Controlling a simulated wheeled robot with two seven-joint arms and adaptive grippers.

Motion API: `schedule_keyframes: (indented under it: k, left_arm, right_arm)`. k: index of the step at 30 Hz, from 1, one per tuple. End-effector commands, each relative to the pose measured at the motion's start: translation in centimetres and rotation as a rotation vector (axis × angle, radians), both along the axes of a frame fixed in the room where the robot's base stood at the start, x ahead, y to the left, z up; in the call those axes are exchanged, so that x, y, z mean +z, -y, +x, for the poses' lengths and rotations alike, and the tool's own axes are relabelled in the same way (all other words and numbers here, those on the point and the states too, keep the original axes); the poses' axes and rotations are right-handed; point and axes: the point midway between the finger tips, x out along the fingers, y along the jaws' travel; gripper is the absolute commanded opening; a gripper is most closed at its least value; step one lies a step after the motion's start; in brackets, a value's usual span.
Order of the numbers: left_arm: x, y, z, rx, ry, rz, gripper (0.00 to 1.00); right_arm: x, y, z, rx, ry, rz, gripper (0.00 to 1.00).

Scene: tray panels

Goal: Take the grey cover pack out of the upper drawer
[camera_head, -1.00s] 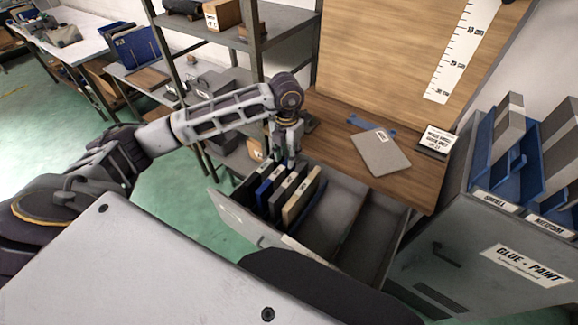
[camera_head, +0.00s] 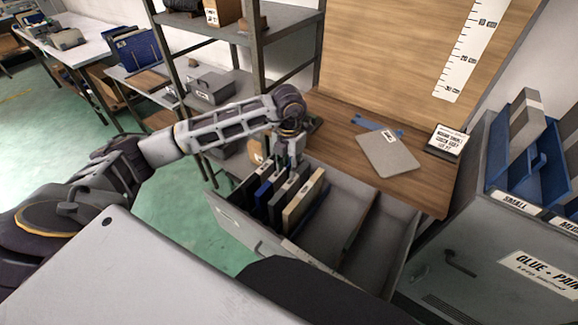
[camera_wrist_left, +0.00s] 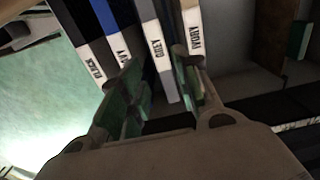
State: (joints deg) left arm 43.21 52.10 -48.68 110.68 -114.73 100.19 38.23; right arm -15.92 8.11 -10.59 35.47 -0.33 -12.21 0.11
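The grey cover pack (camera_wrist_left: 157,50), labelled GREY, stands upright in the open upper drawer (camera_head: 335,215). It stands between the navy pack (camera_wrist_left: 118,30) and the ivory pack (camera_wrist_left: 192,32); the black pack (camera_wrist_left: 84,45) is beyond the navy one. In the head view the grey pack (camera_head: 287,197) sits in the same row, at the drawer's left side. My left gripper (camera_head: 293,163) is just above the row's far end. In the left wrist view its fingers (camera_wrist_left: 158,88) are apart, one on each side of the grey pack; contact cannot be told. My right gripper is not in view.
A wooden worktop (camera_head: 330,125) lies behind the drawer, with a grey board (camera_head: 388,153), a blue tool (camera_head: 368,122) and a sign (camera_head: 447,141). A metal shelf (camera_head: 290,18) rises behind my left arm. A grey cabinet (camera_head: 475,250) stands at right. The drawer's right compartment looks empty.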

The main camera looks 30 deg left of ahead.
Motion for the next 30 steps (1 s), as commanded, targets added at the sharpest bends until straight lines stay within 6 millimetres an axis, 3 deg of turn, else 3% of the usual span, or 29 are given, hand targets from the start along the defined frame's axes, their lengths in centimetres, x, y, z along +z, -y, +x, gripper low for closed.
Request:
schedule_keyframes:
  k: [11,30]
  left_arm:
    - [-1.0,0.0,0.0,0.000,-0.002,-0.001,0.32]
    - [-8.2,0.0,-0.1,0.000,-0.003,0.000,0.32]
  right_arm:
    - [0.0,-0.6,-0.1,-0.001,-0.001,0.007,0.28]
    - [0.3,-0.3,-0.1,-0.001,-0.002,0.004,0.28]
